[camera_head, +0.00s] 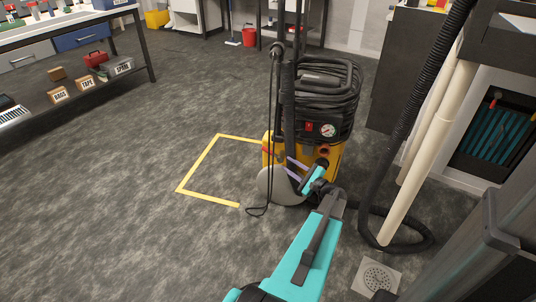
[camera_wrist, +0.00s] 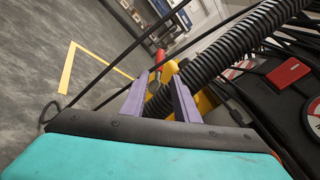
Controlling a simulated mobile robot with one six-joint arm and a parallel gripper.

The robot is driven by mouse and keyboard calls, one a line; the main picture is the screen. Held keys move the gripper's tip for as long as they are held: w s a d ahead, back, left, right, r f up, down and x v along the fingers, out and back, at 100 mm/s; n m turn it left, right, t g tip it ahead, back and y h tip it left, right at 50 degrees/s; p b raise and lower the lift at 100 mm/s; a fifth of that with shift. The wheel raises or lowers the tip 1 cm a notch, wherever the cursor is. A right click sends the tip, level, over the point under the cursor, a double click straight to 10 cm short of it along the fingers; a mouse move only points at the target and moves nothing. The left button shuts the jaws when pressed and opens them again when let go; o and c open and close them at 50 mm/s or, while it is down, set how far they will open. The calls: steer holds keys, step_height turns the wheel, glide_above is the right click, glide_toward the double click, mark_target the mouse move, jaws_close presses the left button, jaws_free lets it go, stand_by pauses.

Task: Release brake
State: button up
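The wheeled extractor (camera_head: 334,160) stands on the grey floor, with a yellow base, a black upper body and a large grey wheel (camera_head: 270,187). My gripper (camera_head: 293,167) reaches to its front side. In the wrist view, the two purple fingers of my gripper (camera_wrist: 158,95) are apart, with nothing clearly held between them. A small red-tipped part (camera_wrist: 160,57), possibly the brake lever, shows beyond the fingertips near a yellow part (camera_wrist: 168,72). A red bit at the base's left edge (camera_head: 266,153) may be the same part. I cannot tell whether the fingers touch anything.
A ribbed black hose (camera_wrist: 235,45) runs close beside the right finger. A red switch (camera_head: 309,127) and a gauge (camera_head: 327,130) sit on the extractor's body. A yellow floor outline (camera_head: 208,197) lies to the left, its inside clear. Pale pipes (camera_head: 425,150) stand at right.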

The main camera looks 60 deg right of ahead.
mark_target(271, 153)
steer(key=shift+w, duration=0.15)
steer(key=b+x, duration=0.3)
steer(key=x, duration=1)
steer(key=shift+w, duration=0.3)
jaws_close()
